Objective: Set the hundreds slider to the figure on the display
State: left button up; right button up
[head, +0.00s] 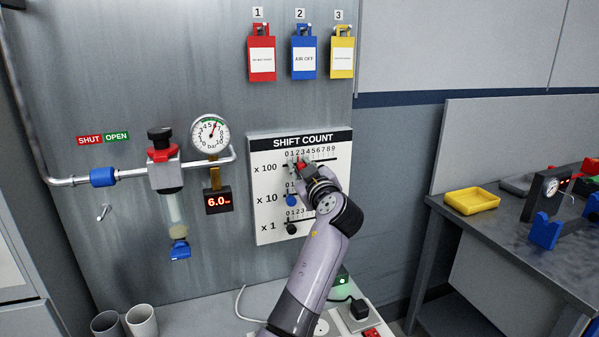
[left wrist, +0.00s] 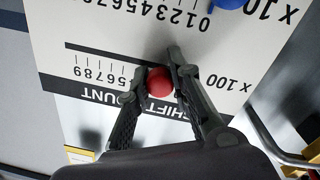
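The white SHIFT COUNT panel (head: 265,215) hangs on the metal wall with three slider rows. My left gripper (head: 299,166) is at the x 100 row. In the left wrist view its two fingers (left wrist: 158,62) lie close on both sides of the red knob (left wrist: 159,83) and look shut on it. The red knob stands near the low-figure end; its exact tick is hidden by the fingers. Figures 5 to 9 show clear of it. The blue x 10 knob (head: 291,201) and black x 1 knob (head: 291,229) are below. A small display (head: 218,201) reads 6.0. My right gripper is out of view.
A pressure gauge (head: 210,134) and pipe with a red-collared valve (head: 164,155) are left of the panel. Red, blue and yellow tags hang above. Two cups (head: 142,321) are below.

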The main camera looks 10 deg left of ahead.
pick_arm(q)
jog(key=shift+o, duration=2.4)
notch_tip(320, 180, up, 10)
jog(key=shift+r, duration=0.1)
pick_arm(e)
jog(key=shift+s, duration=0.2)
